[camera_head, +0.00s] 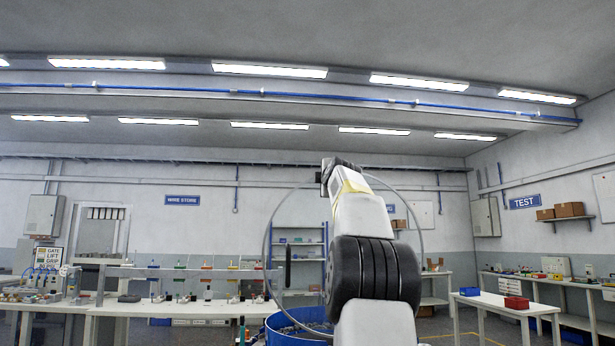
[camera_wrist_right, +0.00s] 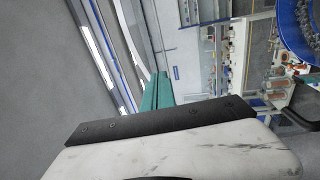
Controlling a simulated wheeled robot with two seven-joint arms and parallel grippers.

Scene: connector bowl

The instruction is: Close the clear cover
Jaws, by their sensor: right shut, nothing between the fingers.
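The clear cover (camera_head: 268,240) stands raised in the head view, a large see-through disc with a thin grey rim, tilted up above the blue bowl (camera_head: 285,322). A dark upright bar (camera_head: 289,268), perhaps its handle, shows within the rim. My right arm crosses in front of the cover and hides much of its middle and right. The arm's upper end is near the top of the rim; I cannot tell whether they touch. In the right wrist view, my right gripper's teal fingers (camera_wrist_right: 157,90) are together and empty. The bowl (camera_wrist_right: 298,30) shows at that view's top right.
A long white bench (camera_head: 180,308) with small parts runs behind on the left. A small teal and black object (camera_head: 242,330) is left of the bowl. Shelves stand behind the cover.

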